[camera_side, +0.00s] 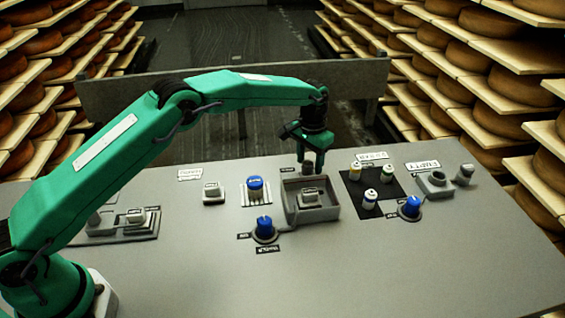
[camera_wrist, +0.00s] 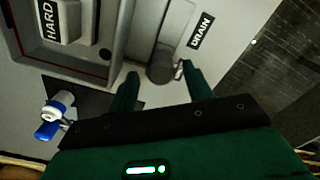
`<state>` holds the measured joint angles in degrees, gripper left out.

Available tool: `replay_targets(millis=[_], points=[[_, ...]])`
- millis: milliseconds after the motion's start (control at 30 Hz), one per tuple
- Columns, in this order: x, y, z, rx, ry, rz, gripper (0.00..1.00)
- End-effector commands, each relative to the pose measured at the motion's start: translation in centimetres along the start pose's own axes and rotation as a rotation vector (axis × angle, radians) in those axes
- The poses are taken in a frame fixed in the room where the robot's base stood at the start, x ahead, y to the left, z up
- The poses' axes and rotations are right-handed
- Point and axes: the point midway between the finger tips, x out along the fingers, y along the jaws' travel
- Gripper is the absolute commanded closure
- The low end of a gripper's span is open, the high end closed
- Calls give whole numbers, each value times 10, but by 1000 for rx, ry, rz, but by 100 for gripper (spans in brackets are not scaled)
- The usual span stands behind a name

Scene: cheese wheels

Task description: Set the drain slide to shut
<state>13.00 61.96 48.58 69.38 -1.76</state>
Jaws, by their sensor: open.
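The drain slide's grey round knob (camera_wrist: 160,67) is beside the black DRAIN label (camera_wrist: 201,30) in the wrist view. My gripper (camera_wrist: 159,76) is open, with one finger on either side of the knob; whether either finger touches it I cannot tell. In the side view my gripper (camera_side: 313,162) points down at the back edge of the grey box-shaped tray (camera_side: 326,213). There the knob is mostly hidden by the fingers. I cannot read from these views which end of its travel the slide is at.
A labelled block (camera_side: 310,197) sits in the tray; it reads HARD in the wrist view (camera_wrist: 68,20). A black mat (camera_side: 378,208) with several small bottles lies to the right. Blue knobs (camera_side: 264,229) (camera_side: 410,207) stand nearer the front. The front of the panel is clear.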

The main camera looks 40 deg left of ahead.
Motion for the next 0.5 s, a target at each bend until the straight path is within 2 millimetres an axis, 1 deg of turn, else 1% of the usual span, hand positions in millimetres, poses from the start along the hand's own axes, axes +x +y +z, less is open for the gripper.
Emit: replay_targets(millis=[300,500], points=[[-40,0,-1,0,5,0,50],[-61,0,-1,0,5,0,50]])
